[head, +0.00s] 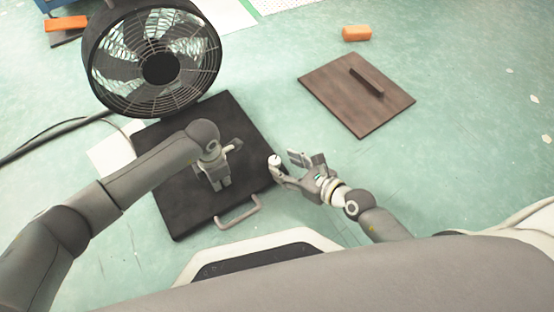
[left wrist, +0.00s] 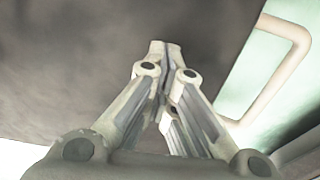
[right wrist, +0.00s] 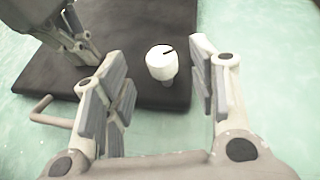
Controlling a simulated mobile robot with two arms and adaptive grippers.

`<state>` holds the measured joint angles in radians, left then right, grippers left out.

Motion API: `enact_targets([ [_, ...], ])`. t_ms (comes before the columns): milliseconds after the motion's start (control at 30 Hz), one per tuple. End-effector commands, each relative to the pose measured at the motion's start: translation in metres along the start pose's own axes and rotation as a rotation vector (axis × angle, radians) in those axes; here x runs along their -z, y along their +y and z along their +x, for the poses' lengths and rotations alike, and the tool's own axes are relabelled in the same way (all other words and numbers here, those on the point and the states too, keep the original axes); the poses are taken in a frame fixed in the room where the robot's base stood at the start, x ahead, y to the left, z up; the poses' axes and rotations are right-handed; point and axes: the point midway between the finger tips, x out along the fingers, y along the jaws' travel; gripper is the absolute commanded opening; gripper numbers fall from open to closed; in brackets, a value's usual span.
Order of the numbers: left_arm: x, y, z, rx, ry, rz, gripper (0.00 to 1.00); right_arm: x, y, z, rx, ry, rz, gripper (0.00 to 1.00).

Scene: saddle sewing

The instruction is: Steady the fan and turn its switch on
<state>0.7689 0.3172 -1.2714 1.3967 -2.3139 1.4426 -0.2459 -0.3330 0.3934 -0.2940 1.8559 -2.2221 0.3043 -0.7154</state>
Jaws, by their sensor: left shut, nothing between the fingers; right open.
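The black round fan (head: 160,68) with a wire grille stands at the back edge of its flat dark base plate (head: 175,215). A white round switch knob (right wrist: 160,62) with a dark line on top sits at the plate's edge; it also shows in the head view (head: 274,158). My left gripper (head: 222,186) is shut and empty over the plate; its fingertips (left wrist: 165,48) meet in the left wrist view, and I cannot tell whether they touch the plate. My right gripper (head: 286,160) is open at the knob, which appears between its fingers (right wrist: 160,65), slightly beyond them.
A grey handle (head: 238,213) sticks out of the plate's near edge. A brown board (head: 340,95) with a dark bar lies to the right. A dark cable (head: 55,135) runs left.

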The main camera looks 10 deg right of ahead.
Motion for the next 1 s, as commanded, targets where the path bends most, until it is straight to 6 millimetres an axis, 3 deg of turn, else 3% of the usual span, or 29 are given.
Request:
enact_targets([
  [200,0.004,-0.003,0.005,0.006,0.011,-0.001,0.00,0.001,0.001,-0.043,-0.003,0.002,-0.001,0.53],
  [400,0.004,-0.003,0.005,0.006,0.011,-0.001,0.00,0.000,0.001,-0.063,-0.002,0.000,-0.001,0.53],
  [833,0.004,-0.003,0.005,0.006,0.011,-0.001,0.00,-0.001,0.001,-0.066,-0.004,-0.003,-0.002,0.53],
  [1000,0.004,-0.003,0.005,0.006,0.011,-0.001,0.00,-0.012,0.006,-0.051,-0.049,-0.007,-0.045,0.53],
])
